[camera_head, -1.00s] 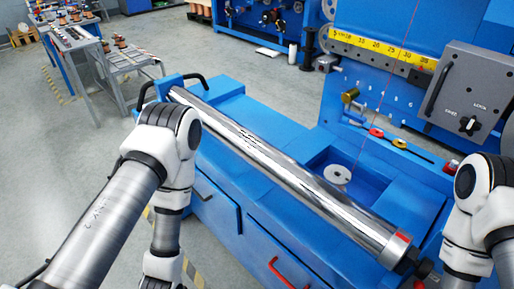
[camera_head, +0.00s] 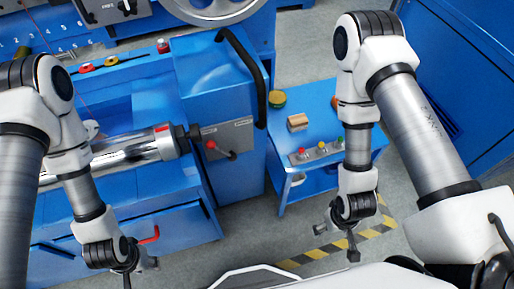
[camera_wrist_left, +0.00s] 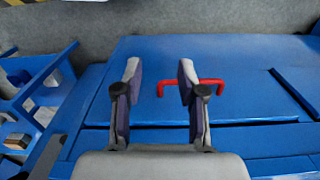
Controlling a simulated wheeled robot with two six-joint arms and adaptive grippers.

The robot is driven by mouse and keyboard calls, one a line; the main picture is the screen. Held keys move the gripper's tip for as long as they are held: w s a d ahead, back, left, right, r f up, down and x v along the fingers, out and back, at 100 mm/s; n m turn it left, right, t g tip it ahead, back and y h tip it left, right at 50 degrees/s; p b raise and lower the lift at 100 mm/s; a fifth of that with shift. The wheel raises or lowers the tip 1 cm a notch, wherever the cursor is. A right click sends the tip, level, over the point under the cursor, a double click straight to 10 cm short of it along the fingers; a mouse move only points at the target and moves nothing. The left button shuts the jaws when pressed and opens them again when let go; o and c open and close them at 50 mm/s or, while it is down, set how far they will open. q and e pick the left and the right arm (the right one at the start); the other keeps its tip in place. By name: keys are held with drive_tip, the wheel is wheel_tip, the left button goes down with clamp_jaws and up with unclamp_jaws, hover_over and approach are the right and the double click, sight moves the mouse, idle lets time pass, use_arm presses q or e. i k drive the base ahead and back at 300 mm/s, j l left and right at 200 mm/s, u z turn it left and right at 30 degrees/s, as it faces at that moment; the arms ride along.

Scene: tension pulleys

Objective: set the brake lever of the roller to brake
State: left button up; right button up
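The roller (camera_head: 128,150) is a chrome cylinder at the left of the head view, with a red-marked end at a black coupling. The brake lever (camera_head: 222,150) is a short dark lever beside a red knob, on a grey labelled plate (camera_head: 235,134) right of that end. My left gripper (camera_head: 136,272) hangs in front of the blue cabinet, below and left of the lever and apart from it. In the left wrist view its two fingers (camera_wrist_left: 159,66) are spread and empty before a red drawer handle (camera_wrist_left: 190,82). My right gripper (camera_head: 338,238) hangs low at right, apart from the lever; its opening is unclear.
A black curved handle (camera_head: 247,75) rises above the lever plate. A blue side table (camera_head: 322,118) with a button box (camera_head: 316,152) stands right of the machine. The drawer handle also shows in the head view (camera_head: 150,235).

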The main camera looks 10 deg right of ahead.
sight(210, 145)
drive_tip(key=k+l, duration=0.1)
drive_tip(key=l, duration=0.25)
drive_tip(key=k+l+u, duration=0.15)
drive_tip(key=l, duration=0.5)
drive_tip(key=k+l+u, duration=0.15)
drive_tip(key=l, duration=0.15)
